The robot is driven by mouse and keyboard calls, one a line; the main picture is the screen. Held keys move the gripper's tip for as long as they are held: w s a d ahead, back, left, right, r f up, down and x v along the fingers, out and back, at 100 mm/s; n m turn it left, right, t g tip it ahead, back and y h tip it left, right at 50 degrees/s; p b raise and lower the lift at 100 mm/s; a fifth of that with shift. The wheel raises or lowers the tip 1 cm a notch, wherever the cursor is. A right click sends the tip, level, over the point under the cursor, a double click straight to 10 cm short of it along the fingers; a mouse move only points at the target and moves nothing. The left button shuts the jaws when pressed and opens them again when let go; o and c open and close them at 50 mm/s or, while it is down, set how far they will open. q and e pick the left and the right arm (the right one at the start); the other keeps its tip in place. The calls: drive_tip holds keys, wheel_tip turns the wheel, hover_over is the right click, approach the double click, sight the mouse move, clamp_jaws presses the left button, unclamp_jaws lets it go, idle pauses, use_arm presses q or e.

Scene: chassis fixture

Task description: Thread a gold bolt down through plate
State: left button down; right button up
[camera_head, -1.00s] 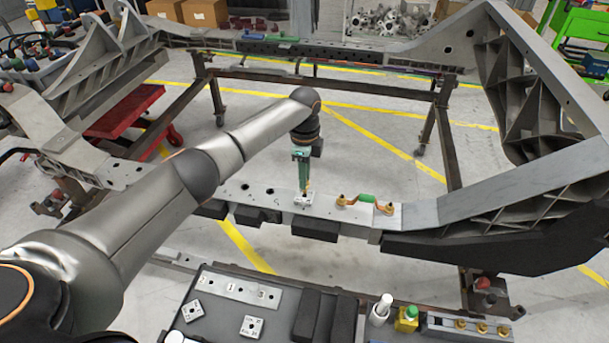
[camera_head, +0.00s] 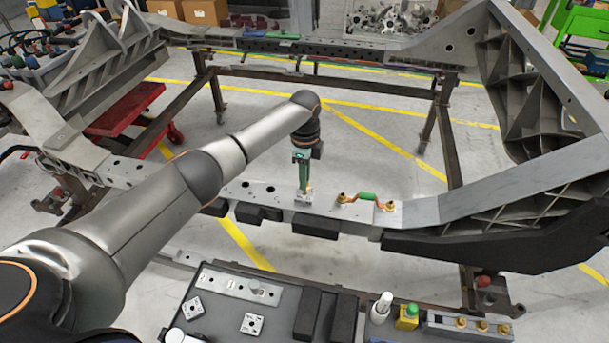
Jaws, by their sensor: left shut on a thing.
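My left gripper (camera_head: 304,188) points straight down over the front chassis beam (camera_head: 325,209). Its fingers are shut on a small gold bolt, mostly hidden between them. A small light-grey plate (camera_head: 303,201) lies on the beam directly under the fingertips. The bolt is over or at this plate; I cannot tell how deep its tip sits in the hole. My right gripper is not in view.
A copper strap with a green sleeve (camera_head: 367,197) is fixed by gold bolts right of the plate. A dark tray (camera_head: 222,319) holds loose plates (camera_head: 252,324). Gold bolts (camera_head: 481,327) stand in a grey rail at the lower right.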

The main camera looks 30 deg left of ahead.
use_arm(q)
drive_tip(key=shift+f, duration=0.15)
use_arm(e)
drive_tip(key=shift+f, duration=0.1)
use_arm(q)
drive_tip(key=shift+f+b, duration=0.4)
drive_tip(key=shift+f, duration=0.2)
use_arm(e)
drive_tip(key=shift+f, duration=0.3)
use_arm(q)
drive_tip(key=shift+f, duration=0.2)
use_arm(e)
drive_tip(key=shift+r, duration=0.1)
